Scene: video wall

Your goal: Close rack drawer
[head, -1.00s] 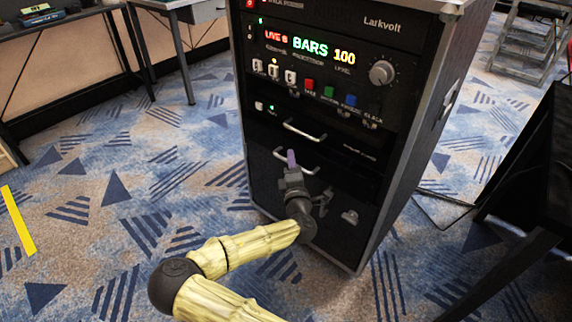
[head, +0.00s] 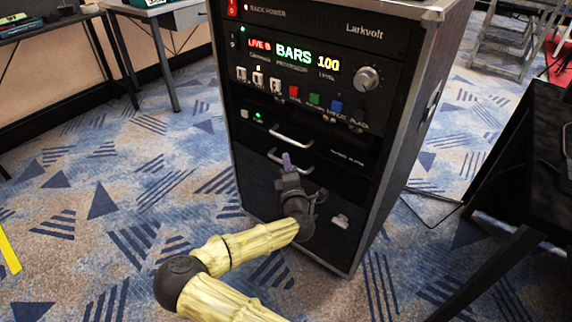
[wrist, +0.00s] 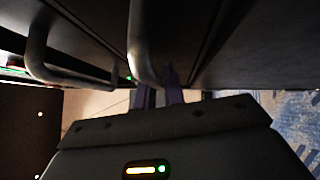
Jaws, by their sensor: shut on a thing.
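The black rack (head: 330,118), marked Larkvolt, stands upright on the carpet. Its upper drawer handle (head: 291,136) is a pale bar with nothing on it. A lower drawer handle (head: 303,172) sits below, partly hidden by my gripper (head: 287,162). My gripper is shut on this lower handle, with its purple fingertips at the bar. In the wrist view the purple fingers (wrist: 160,92) meet the nearer curved handle (wrist: 137,45); the other handle (wrist: 38,55) is to the left. How far the lower drawer stands out is hard to tell.
A dark table (head: 530,150) stands close at the right, its leg and a cable near the rack. A stepladder (head: 515,45) is behind. Desks (head: 150,10) are at the back left. Patterned carpet (head: 100,200) is clear left of the rack.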

